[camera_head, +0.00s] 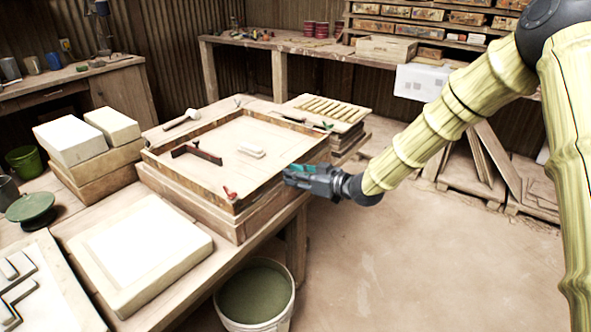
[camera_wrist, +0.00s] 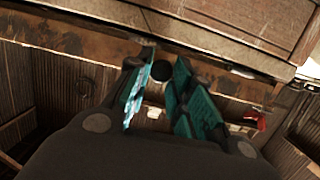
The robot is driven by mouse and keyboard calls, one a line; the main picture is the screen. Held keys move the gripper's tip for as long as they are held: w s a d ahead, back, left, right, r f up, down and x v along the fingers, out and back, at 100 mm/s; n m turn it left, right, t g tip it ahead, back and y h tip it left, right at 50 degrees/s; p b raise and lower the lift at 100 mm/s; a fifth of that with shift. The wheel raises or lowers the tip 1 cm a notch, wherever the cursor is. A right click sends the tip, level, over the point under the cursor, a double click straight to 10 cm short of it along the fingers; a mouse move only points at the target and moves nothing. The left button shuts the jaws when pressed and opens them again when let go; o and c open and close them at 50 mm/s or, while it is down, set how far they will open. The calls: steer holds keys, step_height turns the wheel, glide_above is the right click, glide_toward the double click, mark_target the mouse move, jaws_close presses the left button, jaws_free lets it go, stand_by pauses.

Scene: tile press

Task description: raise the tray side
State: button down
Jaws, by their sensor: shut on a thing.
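A shallow wooden tray (camera_head: 190,185) with a pale floor sits on a thick wooden base on the workbench. Its right-hand side (camera_head: 262,188) stands along the edge facing my arm. My gripper (camera_head: 292,172) is at the outer face of that side, near its middle. In the wrist view, my teal fingers (camera_wrist: 160,88) are close around a small dark round knob (camera_wrist: 160,72) by the rusty brown tray side (camera_wrist: 70,42). The fingers partly hide the knob, and the head view does not show the grip clearly.
A plaster slab (camera_head: 140,250) lies in front. A bucket (camera_head: 255,295) stands below. Slatted boards (camera_head: 328,108) are behind. Open floor lies right.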

steer(key=shift+w+a+r+g+h+p, duration=0.15)
steer(key=shift+r+g+h+p, duration=0.2)
steer(key=shift+p, duration=0.6)
steer(key=shift+h, duration=0.25)
steer(key=c, duration=1.3)
jaws_free()
steer(key=v, duration=1.2)
steer(key=shift+w+f, duration=0.1)
